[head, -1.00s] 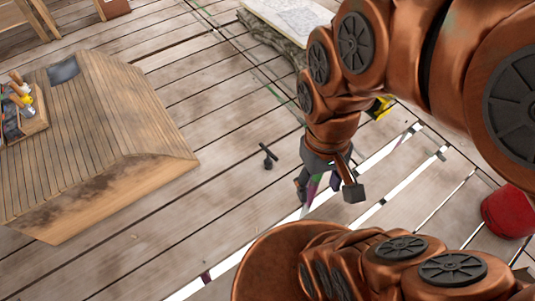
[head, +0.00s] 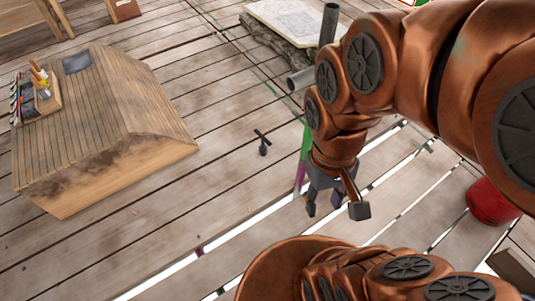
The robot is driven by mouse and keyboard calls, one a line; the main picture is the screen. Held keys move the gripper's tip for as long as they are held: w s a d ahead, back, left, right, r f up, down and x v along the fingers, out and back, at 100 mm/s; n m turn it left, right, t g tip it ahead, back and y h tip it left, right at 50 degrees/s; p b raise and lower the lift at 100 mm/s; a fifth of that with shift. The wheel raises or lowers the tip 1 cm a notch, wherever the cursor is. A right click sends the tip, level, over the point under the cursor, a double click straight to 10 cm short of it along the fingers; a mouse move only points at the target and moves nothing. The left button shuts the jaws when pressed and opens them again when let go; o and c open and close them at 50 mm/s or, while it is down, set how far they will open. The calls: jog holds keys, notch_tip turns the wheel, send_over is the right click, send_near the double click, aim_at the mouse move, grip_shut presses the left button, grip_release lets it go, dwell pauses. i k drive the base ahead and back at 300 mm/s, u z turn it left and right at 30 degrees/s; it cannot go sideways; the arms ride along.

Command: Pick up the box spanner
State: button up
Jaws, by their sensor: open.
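A small dark T-shaped tool (head: 262,142), which looks like the box spanner, is on the plank floor near the middle of the head view. A thin bar crosses its top. My gripper (head: 335,207) points down to the right of it and nearer the bottom of the picture, clearly apart from it. The fingers are spread, and I see nothing held between them.
A wooden roof-shaped block (head: 100,130) stands at left, carrying a tool tray (head: 50,103). A board with a drawing (head: 290,25) and grey pipes (head: 328,25) are at the back. A red bucket (head: 490,202) is at right. Bright gaps split the planks. Floor around the tool is clear.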

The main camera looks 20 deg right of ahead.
aim_at(263, 149)
jog(key=z, duration=0.1)
jog(key=k, duration=0.4)
jog(key=u, duration=1.3)
jog(key=i, duration=1.75)
jog(key=z, duration=0.9)
jog(key=i, duration=0.4)
jog(key=z, duration=0.3)
